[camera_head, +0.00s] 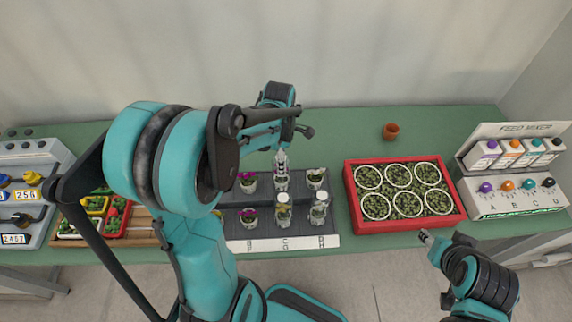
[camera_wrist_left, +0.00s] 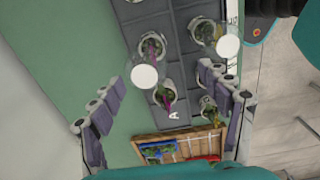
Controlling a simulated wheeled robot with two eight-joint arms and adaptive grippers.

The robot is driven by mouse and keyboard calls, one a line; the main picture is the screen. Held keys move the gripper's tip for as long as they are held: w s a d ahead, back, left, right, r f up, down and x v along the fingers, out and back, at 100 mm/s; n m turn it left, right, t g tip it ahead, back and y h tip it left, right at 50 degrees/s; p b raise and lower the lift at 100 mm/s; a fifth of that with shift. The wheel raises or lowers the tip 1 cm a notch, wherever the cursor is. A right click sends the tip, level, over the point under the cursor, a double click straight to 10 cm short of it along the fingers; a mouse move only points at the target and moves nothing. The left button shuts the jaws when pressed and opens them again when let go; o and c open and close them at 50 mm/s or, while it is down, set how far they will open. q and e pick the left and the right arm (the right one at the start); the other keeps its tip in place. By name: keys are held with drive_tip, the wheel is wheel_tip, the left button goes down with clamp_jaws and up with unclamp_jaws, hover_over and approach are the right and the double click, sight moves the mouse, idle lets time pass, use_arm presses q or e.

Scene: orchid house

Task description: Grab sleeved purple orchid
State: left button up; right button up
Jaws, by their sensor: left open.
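Two pots with purple blooms stand on the dark stepped rack (camera_head: 265,243) in the head view: a back purple orchid (camera_head: 248,181) and a front purple orchid (camera_head: 248,216). In the left wrist view, purple orchids (camera_wrist_left: 152,47) and (camera_wrist_left: 165,96) show between my open left gripper's fingers (camera_wrist_left: 163,82). White round discs partly cover that area; I cannot tell which purple orchid is sleeved. The gripper holds nothing visible. My arm hides most of it in the head view. My right gripper (camera_head: 426,237) is at the lower right, away from the rack; its jaws are unclear.
Other potted plants (camera_head: 316,178) and clear-sleeved pots (camera_head: 319,208) crowd the rack's right side. A red tray (camera_head: 352,201) of seedlings lies right of it, beside the feed mixer (camera_head: 510,190). A wooden crate (camera_wrist_left: 143,143) lies left of the rack. A terracotta pot (camera_head: 391,131) stands behind.

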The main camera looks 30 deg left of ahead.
use_arm(q)
drive_tip(key=f, duration=0.1)
drive_tip(key=w+f+b, duration=0.1)
drive_tip(key=f+b, duration=0.1)
drive_tip(key=shift+w+a+n, duration=0.2)
drive_tip(key=shift+w+n, duration=0.05)
drive_tip(key=shift+n, duration=0.15)
drive_tip(key=shift+f+b, duration=0.3)
drive_tip(key=shift+b, duration=0.05)
drive_tip(key=shift+s+f, duration=0.15)
drive_tip(key=shift+s, duration=0.15)
drive_tip(key=f, duration=0.2)
drive_tip(key=f+b, duration=0.1)
drive_tip(key=f, duration=0.2)
drive_tip(key=w+f+b, duration=0.1)
drive_tip(key=f, duration=0.1)
drive_tip(key=shift+a+f, duration=0.25)
use_arm(e)
drive_tip(key=f, duration=0.2)
drive_tip(key=w+f, duration=0.1)
drive_tip(key=f, duration=0.2)
